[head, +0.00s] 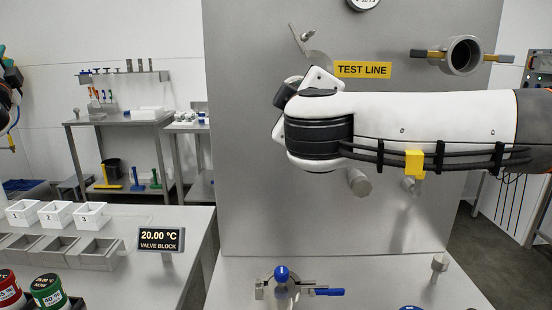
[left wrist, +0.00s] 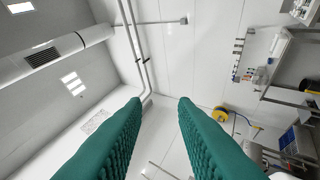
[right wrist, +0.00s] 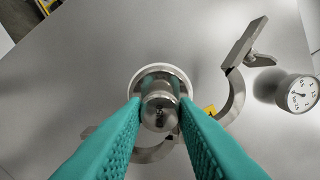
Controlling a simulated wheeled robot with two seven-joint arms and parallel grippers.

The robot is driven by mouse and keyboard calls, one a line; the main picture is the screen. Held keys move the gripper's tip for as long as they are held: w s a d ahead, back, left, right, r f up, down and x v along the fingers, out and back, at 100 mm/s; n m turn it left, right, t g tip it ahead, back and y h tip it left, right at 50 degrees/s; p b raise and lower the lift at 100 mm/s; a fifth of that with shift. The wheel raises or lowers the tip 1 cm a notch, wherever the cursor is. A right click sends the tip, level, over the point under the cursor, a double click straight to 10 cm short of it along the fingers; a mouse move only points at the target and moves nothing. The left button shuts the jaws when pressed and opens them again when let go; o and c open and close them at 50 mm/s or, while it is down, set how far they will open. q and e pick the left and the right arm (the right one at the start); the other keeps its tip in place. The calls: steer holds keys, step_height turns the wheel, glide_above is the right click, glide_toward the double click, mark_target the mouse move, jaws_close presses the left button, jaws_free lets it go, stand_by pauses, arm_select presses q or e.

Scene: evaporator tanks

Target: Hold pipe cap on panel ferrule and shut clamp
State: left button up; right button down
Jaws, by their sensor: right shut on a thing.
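My right gripper (right wrist: 159,104) is shut on the round metal knob of the pipe cap (right wrist: 159,112). The cap is in front of the panel ferrule, whose pale ring (right wrist: 134,82) shows around it; I cannot tell whether they touch. The clamp (right wrist: 236,95) hangs open around the ferrule, one curved half to the right with its bolt and nut up and out, the other partly hidden at lower left. In the head view the clamp's upper part (head: 318,59) shows above my right wrist, which hides the cap. My left gripper (left wrist: 156,102) is open and empty, facing walls and ceiling.
The steel panel (head: 240,120) carries the TEST LINE label (head: 363,70), another open port (head: 463,56) at right and a gauge (right wrist: 301,94) near the clamp. Below, a blue-handled valve (head: 282,275) stands on the bench. The panel left of my right wrist is clear.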

arm_select(q)
steer(key=w+d+r+n+g, duration=0.25)
steer(key=d+r+n, duration=0.55)
steer(key=d+n, duration=0.45)
steer(key=d+r+n+h, duration=0.3)
steer(key=d+h, duration=0.4)
steer(key=d, duration=0.8)
steer(key=m+g+h, duration=0.2)
steer(key=g+h, duration=0.6)
steer(key=h, duration=0.1)
glide_toward(290, 24)
steer(key=x, duration=0.4)
steer(key=shift+x, duration=3.65)
